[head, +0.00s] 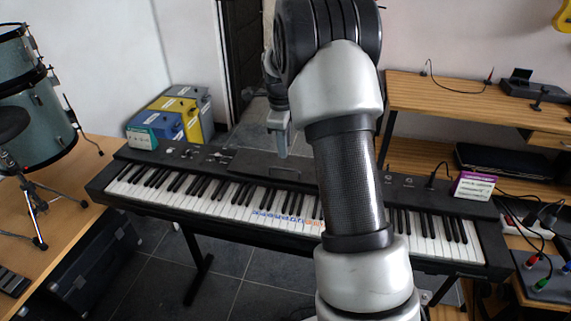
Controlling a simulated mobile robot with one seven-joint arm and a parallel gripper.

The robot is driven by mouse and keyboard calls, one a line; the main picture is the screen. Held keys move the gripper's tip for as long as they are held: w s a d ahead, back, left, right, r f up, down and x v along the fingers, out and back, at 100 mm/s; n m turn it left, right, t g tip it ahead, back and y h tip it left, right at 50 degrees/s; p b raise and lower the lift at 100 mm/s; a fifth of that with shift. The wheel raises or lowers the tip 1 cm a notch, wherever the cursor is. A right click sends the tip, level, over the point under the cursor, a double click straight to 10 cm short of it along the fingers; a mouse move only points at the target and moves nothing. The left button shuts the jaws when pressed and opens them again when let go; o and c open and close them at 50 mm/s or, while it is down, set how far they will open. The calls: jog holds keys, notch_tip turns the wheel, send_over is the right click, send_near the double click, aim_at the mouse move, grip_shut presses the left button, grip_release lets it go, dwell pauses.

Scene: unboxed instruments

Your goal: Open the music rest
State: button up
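The music rest (258,163) looks like a dark flat panel lying on the top of the black keyboard (130,197), behind the keys. It appears folded down, and its right part is hidden behind my arm. My gripper (281,150) points down over the right part of the panel that shows. One grey finger shows clearly, and its tip is close to the panel's back area. I cannot tell whether it touches. The other finger is not clear, so its opening cannot be read. Nothing is seen held in it.
A wooden desk (440,100) stands behind on the right. A purple-and-white box (473,185) sits on the keyboard's right end, a green box (142,138) at its left end. Drums (40,120) stand on the left. Yellow, blue and grey boxes (166,125) are behind.

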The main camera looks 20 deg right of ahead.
send_over(286, 178)
notch_tip(286, 178, down, 9)
jog(key=shift+r, duration=0.1)
grip_shut()
dwell(1.5)
